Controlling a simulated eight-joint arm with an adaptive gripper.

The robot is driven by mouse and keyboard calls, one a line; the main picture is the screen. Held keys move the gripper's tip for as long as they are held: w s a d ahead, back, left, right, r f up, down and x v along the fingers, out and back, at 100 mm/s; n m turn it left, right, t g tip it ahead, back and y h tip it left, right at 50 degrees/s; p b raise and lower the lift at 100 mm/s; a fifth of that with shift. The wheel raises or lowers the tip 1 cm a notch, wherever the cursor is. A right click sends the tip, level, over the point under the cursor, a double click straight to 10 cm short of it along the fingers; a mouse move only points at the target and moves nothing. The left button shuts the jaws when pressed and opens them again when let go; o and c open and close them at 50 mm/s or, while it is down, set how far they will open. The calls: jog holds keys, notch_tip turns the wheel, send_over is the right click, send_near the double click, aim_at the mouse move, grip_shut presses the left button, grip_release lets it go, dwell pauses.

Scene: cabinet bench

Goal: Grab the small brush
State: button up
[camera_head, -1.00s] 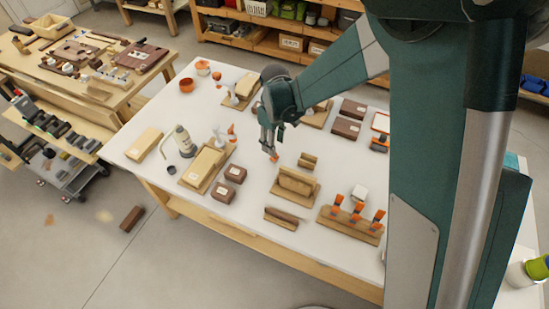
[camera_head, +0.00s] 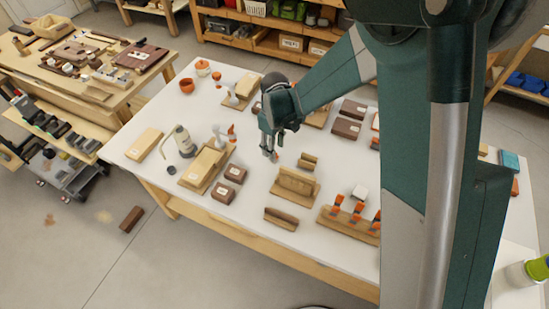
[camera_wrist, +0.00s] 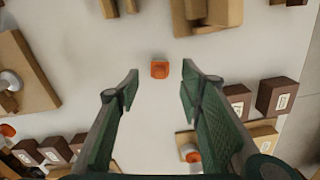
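My gripper (camera_head: 269,152) hangs over the middle of the white table, pointing down. In the wrist view my gripper (camera_wrist: 160,82) is open, with a wide, empty gap between its fingers. A small orange thing (camera_wrist: 159,69) shows in that gap, seen from above and apart from both fingers. It may be the end of the small brush, but its shape is too foreshortened to tell. In the head view my gripper mostly hides that spot. Several orange-handled tools (camera_head: 337,201) stand in a wooden rack (camera_head: 345,226) at the right front.
Wooden blocks (camera_head: 297,184) stand just in front of my gripper. More dark boxes (camera_head: 346,128) lie behind right. Bare table surrounds the orange thing.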

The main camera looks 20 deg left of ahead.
jog(key=shift+f, duration=2.55)
jog(key=shift+c, duration=0.5)
jog(key=c, duration=0.7)
